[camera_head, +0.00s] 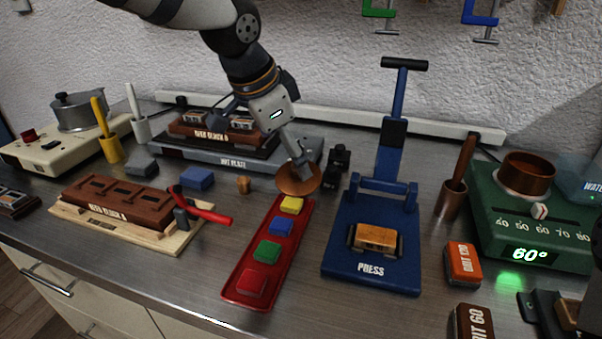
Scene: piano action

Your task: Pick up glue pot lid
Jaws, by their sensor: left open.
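The glue pot lid (291,184), a round copper-brown disc, is near the middle of the bench, just beyond the red tray. My left gripper (302,166) comes down from above and is open, with its fingers at the lid's upper side. The fingers hide part of the lid, and I cannot tell whether they touch it. The copper glue pot (528,175) sits uncovered on the green heater (490,215) at the right, which reads 60°. My right gripper is not clearly in view.
The red tray (234,294) with coloured blocks lies in front of the lid. The blue press (335,275) stands to the right with a tall lever. A hot plate (200,159) is behind, and small black pieces (339,158) are right of the lid.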

